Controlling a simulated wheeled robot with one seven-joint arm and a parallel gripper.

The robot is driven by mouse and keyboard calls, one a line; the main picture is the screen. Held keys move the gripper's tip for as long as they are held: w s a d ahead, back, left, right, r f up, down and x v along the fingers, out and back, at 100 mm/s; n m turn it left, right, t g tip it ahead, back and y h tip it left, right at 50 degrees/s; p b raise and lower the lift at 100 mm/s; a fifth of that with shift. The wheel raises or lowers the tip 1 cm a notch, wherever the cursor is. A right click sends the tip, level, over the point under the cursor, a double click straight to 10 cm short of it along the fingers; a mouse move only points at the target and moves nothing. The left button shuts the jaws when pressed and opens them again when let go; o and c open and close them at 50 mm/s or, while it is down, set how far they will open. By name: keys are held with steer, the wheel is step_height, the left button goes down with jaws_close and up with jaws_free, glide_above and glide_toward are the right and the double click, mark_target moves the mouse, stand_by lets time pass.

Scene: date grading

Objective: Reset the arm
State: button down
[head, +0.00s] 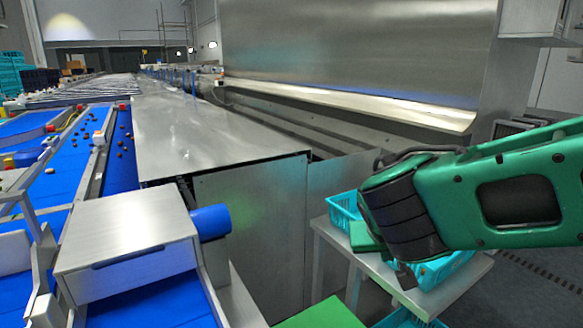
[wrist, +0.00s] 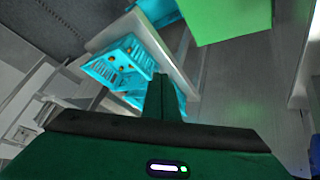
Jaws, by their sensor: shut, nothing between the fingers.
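My green arm reaches in from the right side of the head view. My gripper (head: 364,238) is at its left end, in front of the blue crates on the small stand. In the wrist view my gripper (wrist: 160,82) has its green fingers together with nothing between them. Behind the fingers are a blue crate (wrist: 133,91) and part of the white stand. My arm hides much of the crates in the head view.
A light stand (head: 333,236) holds blue crates (head: 343,208), and another crate (head: 408,320) is low below it. A steel-topped machine (head: 200,135) and a metal box (head: 125,240) stand left. Dates lie on blue belts (head: 70,165). A green surface (head: 320,314) is at the bottom.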

steer(key=s+d+f+m+g, duration=0.2)
steer(key=s+d, duration=0.2)
steer(key=d, duration=0.6)
steer(key=s+d+f+m+g+y, duration=0.1)
steer(key=s+d+g+y, duration=0.1)
steer(key=s+d, duration=0.3)
steer(key=s+d+f+m+g+y, duration=0.1)
steer(key=s+d, duration=0.4)
steer(key=s, duration=0.8)
steer(key=shift+s+d+f+m+g+y, duration=0.2)
steer(key=shift+d+f+m+g+y, duration=0.25)
steer(key=shift+g, duration=0.45)
